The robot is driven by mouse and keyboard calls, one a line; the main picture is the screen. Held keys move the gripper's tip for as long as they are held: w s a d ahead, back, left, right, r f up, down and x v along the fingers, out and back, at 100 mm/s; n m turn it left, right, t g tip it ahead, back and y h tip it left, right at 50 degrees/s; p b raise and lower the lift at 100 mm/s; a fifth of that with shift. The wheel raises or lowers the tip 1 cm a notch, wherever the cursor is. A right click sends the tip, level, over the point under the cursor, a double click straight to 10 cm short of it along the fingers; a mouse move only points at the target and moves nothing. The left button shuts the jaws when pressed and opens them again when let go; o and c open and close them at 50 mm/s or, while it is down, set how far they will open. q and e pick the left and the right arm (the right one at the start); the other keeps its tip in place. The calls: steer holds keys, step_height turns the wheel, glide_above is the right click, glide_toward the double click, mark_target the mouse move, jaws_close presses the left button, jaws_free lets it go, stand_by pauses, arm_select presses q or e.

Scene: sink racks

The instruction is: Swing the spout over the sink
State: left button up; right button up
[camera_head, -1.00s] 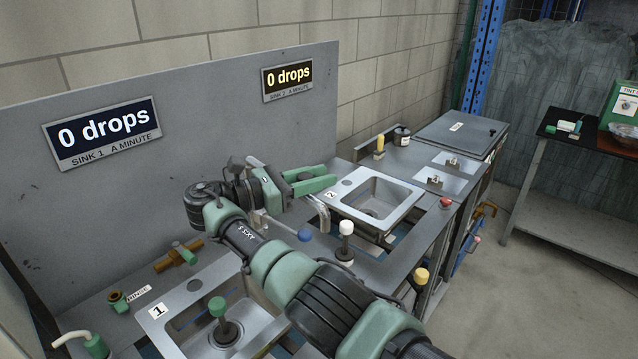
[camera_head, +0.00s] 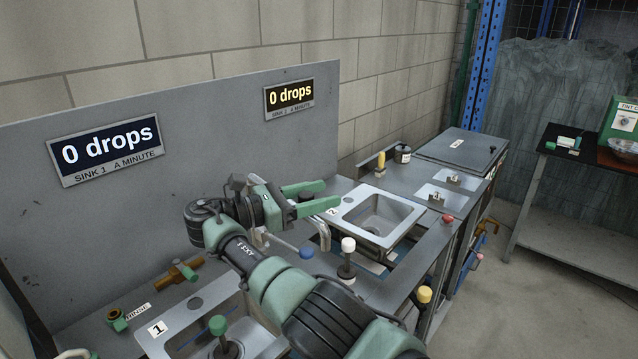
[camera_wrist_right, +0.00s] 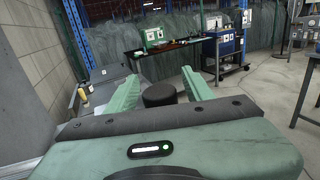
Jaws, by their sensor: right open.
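The spout (camera_head: 322,236) is a bent grey metal pipe. It stands at the left edge of sink 2 (camera_head: 408,232), a square steel basin, with its bent end hanging near the rim. My right gripper (camera_head: 331,193) is open above the spout, with its green fingers pointing right. A dark round knob (camera_head: 306,197) shows between the fingers; it also shows as a black cap (camera_wrist_right: 159,94) between them in the right wrist view. I cannot tell whether the fingers touch it. The gripper and wrist hide the rest of the tap. My left gripper is not in view.
A blue-knobbed lever (camera_head: 306,252) and a white-topped plunger (camera_head: 348,246) stand close below the spout. Sink 1 (camera_head: 178,342) is at the front left. The grey back panel (camera_head: 215,125) rises behind my arm. A yellow-topped post (camera_head: 381,161) stands beyond sink 2.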

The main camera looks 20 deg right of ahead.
step_height(320, 180, up, 20)
steer(key=b, duration=0.1)
steer(key=shift+b, duration=0.3)
